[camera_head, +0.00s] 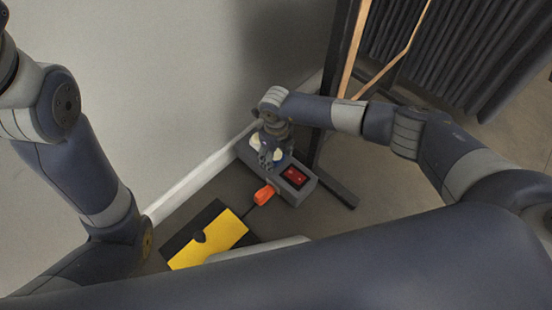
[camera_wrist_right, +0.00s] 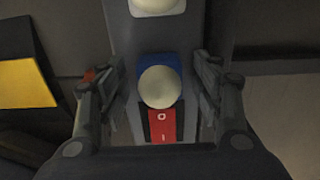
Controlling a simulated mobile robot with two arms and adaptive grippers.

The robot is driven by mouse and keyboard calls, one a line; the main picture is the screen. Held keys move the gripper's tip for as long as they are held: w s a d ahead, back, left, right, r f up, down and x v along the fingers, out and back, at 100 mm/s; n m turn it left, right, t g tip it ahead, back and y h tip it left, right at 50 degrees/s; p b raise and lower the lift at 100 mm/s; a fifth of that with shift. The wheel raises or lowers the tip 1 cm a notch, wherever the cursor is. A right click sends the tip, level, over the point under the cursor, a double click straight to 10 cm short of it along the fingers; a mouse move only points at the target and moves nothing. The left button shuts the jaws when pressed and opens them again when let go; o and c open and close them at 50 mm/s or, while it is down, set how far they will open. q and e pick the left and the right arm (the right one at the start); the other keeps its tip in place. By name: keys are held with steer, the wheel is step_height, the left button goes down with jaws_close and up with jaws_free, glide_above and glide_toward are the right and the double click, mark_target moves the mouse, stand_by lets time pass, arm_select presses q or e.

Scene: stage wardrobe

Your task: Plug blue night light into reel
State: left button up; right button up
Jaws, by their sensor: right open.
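The blue night light (camera_wrist_right: 182,66) has a blue base and a round cream dome. In the right wrist view it sits over a long grey socket block (camera_wrist_right: 120,30), close to its red switch (camera_wrist_right: 162,126). I cannot tell if it is fully seated. The block, perhaps the reel, lies on the floor in the head view (camera_head: 302,192). My right gripper (camera_wrist_right: 160,95) is open, with its fingers on either side of the night light and gaps showing. In the head view the right gripper (camera_head: 268,160) partly hides the light. My left gripper is out of view.
A second white dome (camera_wrist_right: 157,5) is further along the block. An orange plug-like piece (camera_head: 264,195) on a dark lead lies beside the block. A yellow and black item (camera_head: 222,240) lies front left. The wall is behind; a dark rack post (camera_head: 330,100) stands close right.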

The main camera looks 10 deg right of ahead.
stand_by(0.3)
steer(key=c, duration=1.1)
steer(key=shift+r, duration=0.1)
